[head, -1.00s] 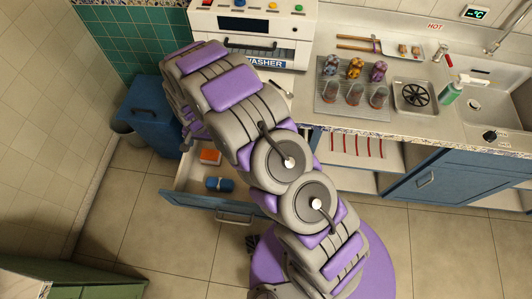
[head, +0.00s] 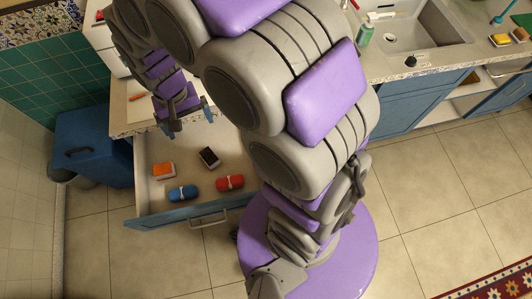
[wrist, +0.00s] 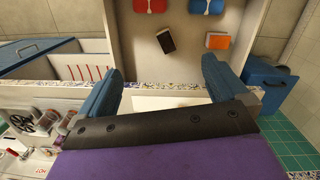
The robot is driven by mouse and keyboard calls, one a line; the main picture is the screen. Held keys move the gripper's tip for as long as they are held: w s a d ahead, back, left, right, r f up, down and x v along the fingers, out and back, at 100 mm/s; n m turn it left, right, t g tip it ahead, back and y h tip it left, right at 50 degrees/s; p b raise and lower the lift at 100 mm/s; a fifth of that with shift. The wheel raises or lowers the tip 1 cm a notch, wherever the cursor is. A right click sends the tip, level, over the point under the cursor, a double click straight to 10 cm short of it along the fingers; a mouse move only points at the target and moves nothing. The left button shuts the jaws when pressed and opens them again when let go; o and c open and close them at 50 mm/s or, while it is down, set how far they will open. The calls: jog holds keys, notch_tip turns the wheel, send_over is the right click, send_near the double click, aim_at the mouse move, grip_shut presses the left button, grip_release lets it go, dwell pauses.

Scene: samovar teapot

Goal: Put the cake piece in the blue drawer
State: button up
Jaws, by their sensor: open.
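The blue drawer (head: 178,216) is pulled open below the counter; the wrist view shows its pale inside (wrist: 190,65). In it lie an orange block (head: 164,170), a dark block (head: 209,157) with a pale side, a blue roll (head: 182,193) and a red roll (head: 230,183). The dark block also shows in the wrist view (wrist: 166,41). I cannot tell whether it is the cake piece; no other cake piece is clearly seen. My gripper (head: 187,117) is open near the counter edge, above the back of the drawer. Its blue fingers (wrist: 160,80) hold nothing visible.
A blue bin (head: 92,147) stands left of the drawer. A pale flat surface (wrist: 165,103) shows between my fingers at the counter edge. The sink (head: 428,28) and a green bottle (head: 365,33) are at the right. My arm hides much of the counter.

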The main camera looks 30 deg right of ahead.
jog(key=s+d+r, duration=0.3)
jog(key=s, duration=0.4)
jog(key=s+d+r+n, duration=0.1)
jog(key=s+d+r, duration=0.1)
jog(key=s, duration=0.6)
jog(key=s+d+r, duration=0.3)
jog(key=s+d, duration=0.1)
jog(key=s, duration=0.3)
jog(key=shift+s+d+r+n+g, duration=0.2)
jog(key=shift+d+r+n+g, duration=0.1)
jog(key=shift+g, duration=0.1)
jog(key=shift+a, duration=0.1)
